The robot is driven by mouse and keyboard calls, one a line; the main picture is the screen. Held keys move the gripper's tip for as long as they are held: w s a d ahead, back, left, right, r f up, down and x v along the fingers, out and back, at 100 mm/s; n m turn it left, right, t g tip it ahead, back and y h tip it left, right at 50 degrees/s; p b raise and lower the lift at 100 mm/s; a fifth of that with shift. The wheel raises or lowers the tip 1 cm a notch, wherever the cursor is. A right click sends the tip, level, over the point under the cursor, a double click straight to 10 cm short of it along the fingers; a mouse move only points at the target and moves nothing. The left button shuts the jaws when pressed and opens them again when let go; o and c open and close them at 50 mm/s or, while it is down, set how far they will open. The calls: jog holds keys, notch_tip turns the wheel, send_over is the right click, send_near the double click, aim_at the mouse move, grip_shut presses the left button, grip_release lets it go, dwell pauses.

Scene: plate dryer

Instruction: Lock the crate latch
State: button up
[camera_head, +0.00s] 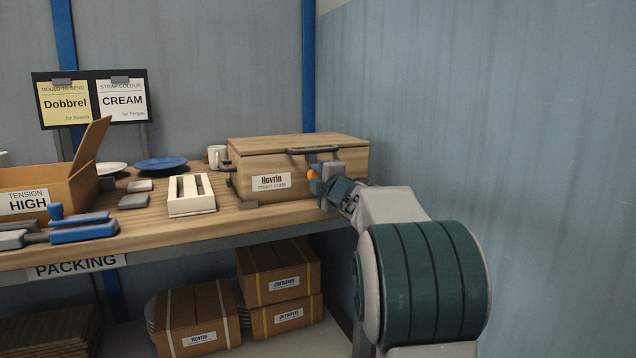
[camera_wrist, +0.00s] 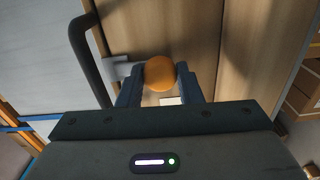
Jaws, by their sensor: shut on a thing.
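The wooden crate (camera_head: 290,158) labelled Hovrin stands on the right end of the bench with its lid down. A dark bar handle (camera_head: 312,150) runs along the top of its front. The latch has an orange round knob (camera_head: 312,175) on the right part of the crate's front. My gripper (camera_head: 318,183) is at that knob. In the wrist view the orange latch knob (camera_wrist: 160,73) sits between the two fingers of my gripper (camera_wrist: 160,88), which are shut on it. A grey latch piece (camera_wrist: 120,69) shows left of the knob. I cannot tell if the latch is engaged.
The wooden bench (camera_head: 150,228) holds a white slotted block (camera_head: 191,196), an open carton (camera_head: 45,182), a blue plate (camera_head: 161,164), a mug (camera_head: 216,156) and a blue tool (camera_head: 82,228). Boxes (camera_head: 278,272) stand below. A wall (camera_head: 500,100) is close on the right.

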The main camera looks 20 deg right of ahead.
jog(key=shift+n, duration=0.3)
jog(key=o, duration=1)
jog(key=shift+c, duration=0.2)
jog(key=shift+s, duration=0.15)
jog(key=s+d+p, duration=0.1)
jog(key=s, duration=1.2)
jog(key=shift+s+p, duration=0.25)
jog(key=shift+p, duration=0.05)
jog(key=shift+d, duration=0.1)
